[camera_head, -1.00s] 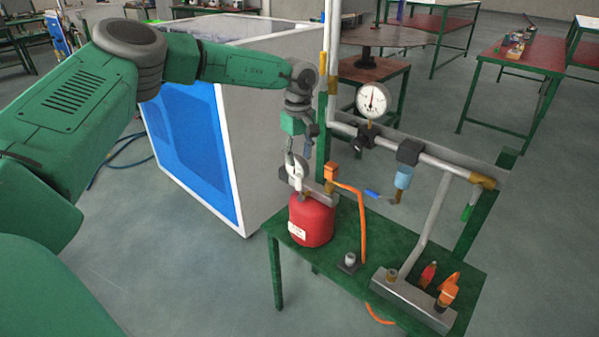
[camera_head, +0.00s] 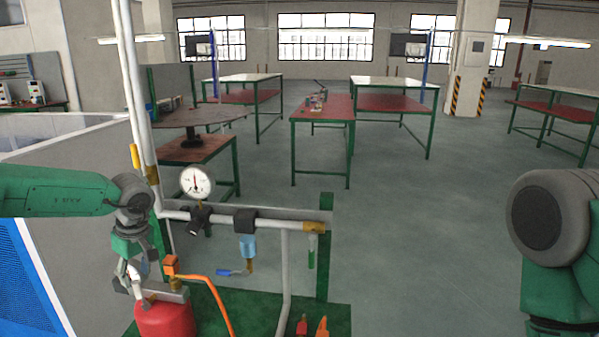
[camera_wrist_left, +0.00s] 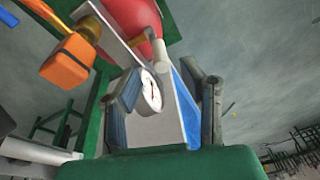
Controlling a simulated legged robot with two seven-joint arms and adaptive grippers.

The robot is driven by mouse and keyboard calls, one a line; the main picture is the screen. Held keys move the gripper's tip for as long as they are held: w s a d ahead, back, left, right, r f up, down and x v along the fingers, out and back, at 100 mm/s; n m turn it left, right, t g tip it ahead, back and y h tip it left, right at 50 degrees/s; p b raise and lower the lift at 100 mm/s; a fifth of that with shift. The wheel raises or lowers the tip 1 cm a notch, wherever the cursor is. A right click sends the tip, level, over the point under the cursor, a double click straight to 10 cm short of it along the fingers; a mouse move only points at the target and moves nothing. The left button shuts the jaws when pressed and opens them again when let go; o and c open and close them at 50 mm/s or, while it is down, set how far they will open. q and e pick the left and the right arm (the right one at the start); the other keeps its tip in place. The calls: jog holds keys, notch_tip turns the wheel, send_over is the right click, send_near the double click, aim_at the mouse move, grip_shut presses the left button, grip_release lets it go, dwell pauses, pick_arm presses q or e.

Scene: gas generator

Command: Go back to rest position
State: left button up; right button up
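My left gripper (camera_head: 130,282) hangs just above the red gas cylinder (camera_head: 166,319), at the lower left of the head view. In the left wrist view, its two fingers (camera_wrist_left: 163,82) are apart, with a white-faced gauge (camera_wrist_left: 151,92) between them, close to the left finger. I cannot tell whether that finger touches the gauge. The red cylinder (camera_wrist_left: 130,18) and an orange fitting (camera_wrist_left: 70,60) show beyond the fingers. My right arm shows at the right edge of the head view, but its gripper is out of frame.
A pipe stand with a dial gauge (camera_head: 197,182), a blue-bodied fitting (camera_head: 247,246) and an orange hose (camera_head: 212,294) rises beside the cylinder on a green table (camera_head: 250,308). A blue and white cabinet (camera_head: 30,290) stands at left. Open floor lies right; workbenches stand behind.

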pick_arm(q)
jog(key=s+d+f+m+t+y+b, duration=0.1)
jog(key=s+d+f+m+t, duration=0.2)
jog(key=s+d+f+m, duration=0.45)
jog(key=s+d+f+m+t+b, duration=0.15)
jog(key=s+d+f, duration=0.4)
jog(key=f, duration=0.55)
jog(key=s+f+m+g+h, duration=0.1)
jog(key=s+f+m+g, duration=0.1)
jog(key=s, duration=1.1)
jog(key=s+f+m+g+h+b, duration=0.1)
jog(key=s+f+m+g+h, duration=0.1)
jog(key=s, duration=1.1)
jog(key=shift+s+d+m, duration=0.15)
jog(key=shift+d+m, duration=0.1)
jog(key=shift+m, duration=0.55)
jog(key=shift+w, duration=0.2)
